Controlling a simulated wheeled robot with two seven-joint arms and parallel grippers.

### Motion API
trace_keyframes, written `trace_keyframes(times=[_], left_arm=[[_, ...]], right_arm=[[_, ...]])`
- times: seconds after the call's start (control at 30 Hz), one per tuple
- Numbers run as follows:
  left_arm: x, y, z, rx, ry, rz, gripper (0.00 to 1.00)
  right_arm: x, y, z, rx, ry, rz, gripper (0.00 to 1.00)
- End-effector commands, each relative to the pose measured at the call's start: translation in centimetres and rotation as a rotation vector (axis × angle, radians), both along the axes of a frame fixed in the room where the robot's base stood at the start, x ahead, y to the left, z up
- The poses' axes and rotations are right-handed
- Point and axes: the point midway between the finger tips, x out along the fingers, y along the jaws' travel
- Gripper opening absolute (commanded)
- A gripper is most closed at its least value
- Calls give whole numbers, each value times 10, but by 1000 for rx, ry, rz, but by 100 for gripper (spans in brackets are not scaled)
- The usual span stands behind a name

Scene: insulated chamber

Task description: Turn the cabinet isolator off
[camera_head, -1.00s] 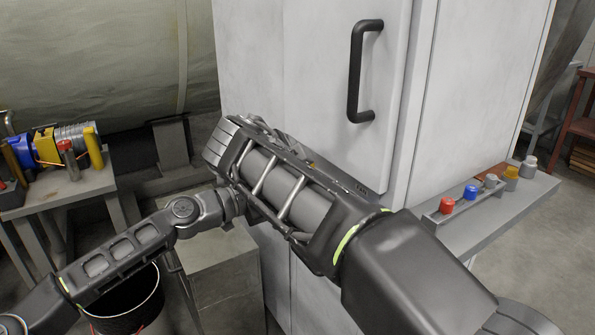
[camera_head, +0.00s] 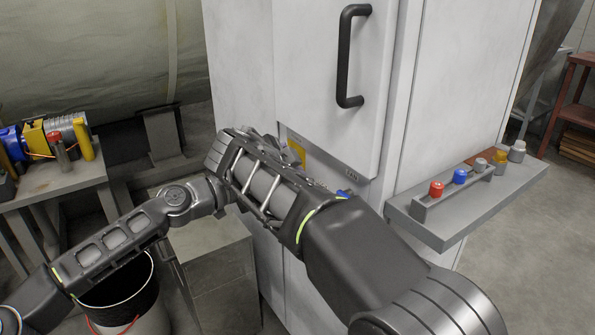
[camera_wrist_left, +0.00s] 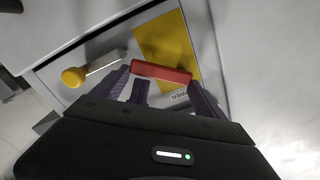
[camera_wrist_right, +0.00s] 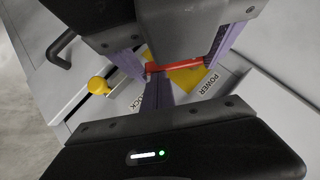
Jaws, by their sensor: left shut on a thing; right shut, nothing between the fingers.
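The isolator's red handle (camera_wrist_left: 160,72) lies across a yellow plate (camera_wrist_left: 168,40) on the cabinet front. My left gripper (camera_wrist_left: 161,77) is shut on the red handle, with a finger at each end. In the right wrist view the handle (camera_wrist_right: 175,65) shows between the left gripper's fingers. My right gripper (camera_wrist_right: 153,73) is shut and empty, its tips close to the handle's left end; I cannot tell whether they touch. A yellow knob on a shaft (camera_wrist_right: 98,86) sits beside the LOCK label (camera_wrist_right: 136,103). The POWER label (camera_wrist_right: 208,82) is near. In the head view my arms hide the handle and fingertips.
The cabinet door has a black handle (camera_head: 346,55). A grey shelf (camera_head: 470,215) with several coloured knobs juts from the cabinet's right side. A side table (camera_head: 60,185) with coloured items stands left. A bucket (camera_head: 122,295) is at lower left.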

Motion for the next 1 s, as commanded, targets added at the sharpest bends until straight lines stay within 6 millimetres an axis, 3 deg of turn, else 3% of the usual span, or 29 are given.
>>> trace_keyframes(times=[0.03,0.2,0.23,0.4,0.77,1.0], left_arm=[[-4,-4,2,-7,4,-11,11],[-4,-4,3,-8,4,-14,11],[-5,-4,3,-9,5,-14,86],[-4,-4,3,-7,3,-12,100],[-5,2,2,-6,3,-7,100],[-23,29,1,-8,4,-4,100]], right_arm=[[2,1,-9,-2,10,3,0],[2,0,-12,-4,14,3,0],[2,0,-12,-4,16,4,0],[1,0,-10,-3,12,2,0],[1,0,-7,-2,9,2,0],[1,0,-7,-2,9,2,0]])
